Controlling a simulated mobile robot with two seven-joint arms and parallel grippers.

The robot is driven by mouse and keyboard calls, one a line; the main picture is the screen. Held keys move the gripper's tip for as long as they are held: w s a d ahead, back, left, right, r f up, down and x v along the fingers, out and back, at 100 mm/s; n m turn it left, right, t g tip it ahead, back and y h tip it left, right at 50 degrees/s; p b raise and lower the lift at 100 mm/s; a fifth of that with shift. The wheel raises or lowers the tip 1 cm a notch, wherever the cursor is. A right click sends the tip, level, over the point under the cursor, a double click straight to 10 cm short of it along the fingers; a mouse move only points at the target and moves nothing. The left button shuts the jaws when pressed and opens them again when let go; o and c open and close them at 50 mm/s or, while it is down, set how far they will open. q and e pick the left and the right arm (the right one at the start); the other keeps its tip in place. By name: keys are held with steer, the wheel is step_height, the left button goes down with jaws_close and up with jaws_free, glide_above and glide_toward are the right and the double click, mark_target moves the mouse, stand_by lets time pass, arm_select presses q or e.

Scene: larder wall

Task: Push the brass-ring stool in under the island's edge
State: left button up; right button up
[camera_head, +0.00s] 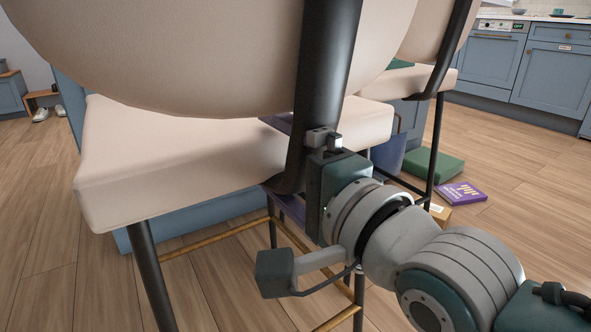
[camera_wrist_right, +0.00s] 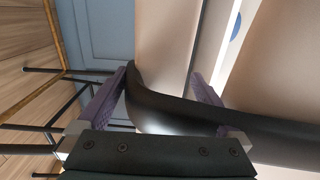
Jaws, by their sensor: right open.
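The near stool has a cream seat (camera_head: 180,150), a rounded cream backrest (camera_head: 210,50), black legs and a brass foot ring (camera_head: 225,236). Its black back post (camera_head: 325,60) runs down to the seat. My right gripper (camera_head: 284,160) is open at the lower end of this post, its purple fingers on either side. In the right wrist view the black frame (camera_wrist_right: 160,108) passes between the open fingers (camera_wrist_right: 162,74); I cannot tell whether they touch it. The blue island (camera_head: 190,218) shows beyond the seat, its edge mostly hidden by the stool. My left gripper is out of view.
A second cream stool (camera_head: 420,80) stands just to the right. On the floor beyond are a green box (camera_head: 434,164), a purple book (camera_head: 461,193) and a dark blue bin (camera_head: 388,152). Blue cabinets (camera_head: 556,75) stand at the back right. Open wooden floor lies at left.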

steer(key=shift+w+a, duration=0.25)
jaws_close()
stand_by(0.8)
